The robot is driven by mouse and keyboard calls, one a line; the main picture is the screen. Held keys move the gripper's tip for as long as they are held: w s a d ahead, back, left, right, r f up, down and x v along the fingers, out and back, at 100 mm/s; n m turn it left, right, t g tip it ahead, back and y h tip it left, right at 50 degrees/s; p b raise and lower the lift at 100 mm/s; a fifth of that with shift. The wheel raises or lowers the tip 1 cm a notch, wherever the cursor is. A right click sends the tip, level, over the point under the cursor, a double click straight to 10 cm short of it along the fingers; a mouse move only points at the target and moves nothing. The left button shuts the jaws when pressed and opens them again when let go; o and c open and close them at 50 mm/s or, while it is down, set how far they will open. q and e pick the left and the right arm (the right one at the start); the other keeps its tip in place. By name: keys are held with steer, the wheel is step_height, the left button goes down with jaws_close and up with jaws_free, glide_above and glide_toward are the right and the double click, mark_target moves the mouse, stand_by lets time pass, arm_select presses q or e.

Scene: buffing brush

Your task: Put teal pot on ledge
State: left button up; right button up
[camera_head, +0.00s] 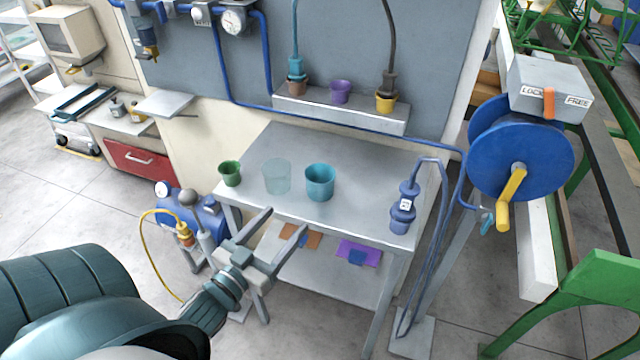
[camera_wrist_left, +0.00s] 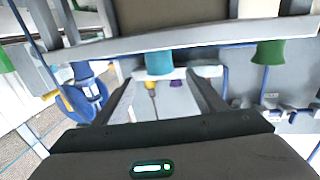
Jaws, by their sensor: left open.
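The teal pot (camera_head: 320,184) stands upright on the grey workbench top (camera_head: 370,170), between a clear glass-like pot and the blue valve piece. The ledge (camera_head: 345,119) is a grey shelf on the wall behind the bench; several small pots stand on it. My left gripper (camera_head: 287,220) is open and empty in front of the bench's front edge, apart from the teal pot. In the left wrist view, which looks upside down, the teal pot (camera_wrist_left: 160,63) shows beyond and between the open fingers (camera_wrist_left: 162,80). My right gripper is not in view.
A green pot (camera_head: 230,173) and the clear pot (camera_head: 277,176) stand left of the teal pot. Brown (camera_head: 297,86), purple (camera_head: 340,91) and yellow (camera_head: 386,101) pots occupy the ledge, with gaps between. A blue valve piece (camera_head: 403,210) with a hose stands at the bench's right.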

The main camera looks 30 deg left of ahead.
arm_select(q)
steer(key=p, duration=0.2)
glide_toward(312, 190)
steer(key=w, duration=0.2)
steer(key=shift+w+a, duration=0.1)
steer(key=shift+w, duration=0.3)
steer(key=w+p, duration=0.1)
steer(key=w, duration=0.3)
steer(key=shift+w+a, duration=0.1)
steer(key=shift+w, duration=0.3)
steer(key=shift+w+f, duration=0.2)
steer(key=shift+w, duration=0.2)
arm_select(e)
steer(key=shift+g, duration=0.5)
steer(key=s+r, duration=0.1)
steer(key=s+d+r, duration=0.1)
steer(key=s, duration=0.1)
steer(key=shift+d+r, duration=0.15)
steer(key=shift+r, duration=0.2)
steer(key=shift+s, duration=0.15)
